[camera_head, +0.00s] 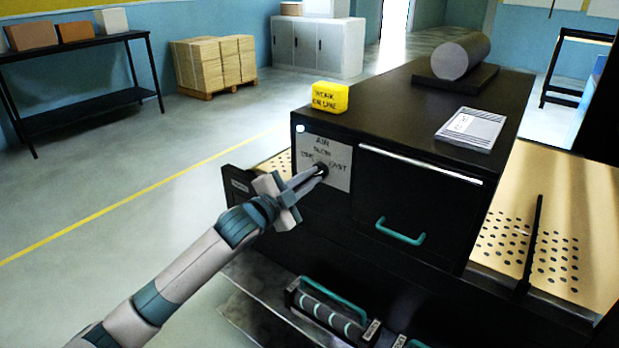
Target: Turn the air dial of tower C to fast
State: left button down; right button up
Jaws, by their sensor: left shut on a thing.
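The dark tower cabinet (408,200) stands in front of me. A light label panel (341,180) on the left of its front reads AIR, SLOW and FAST, with other wording partly covered. The small dark air dial (321,169) sits on this panel. My left gripper (318,172) reaches in from the left, and its fingertips are shut on the dial. The fingers hide part of the dial, so its pointing direction cannot be told. No letter naming the tower can be read. My right gripper is not in view.
A yellow block (330,97), a printed sheet (471,129) and a grey roll (461,56) on a dark base lie on the cabinet top. A teal handle (400,232) sticks out from the front. A perforated tan board (548,235) is at right.

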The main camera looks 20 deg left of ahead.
pick_arm(q)
jog(key=shift+m, duration=0.4)
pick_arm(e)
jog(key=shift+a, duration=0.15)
pick_arm(q)
jog(key=c, duration=1.8)
grip_release()
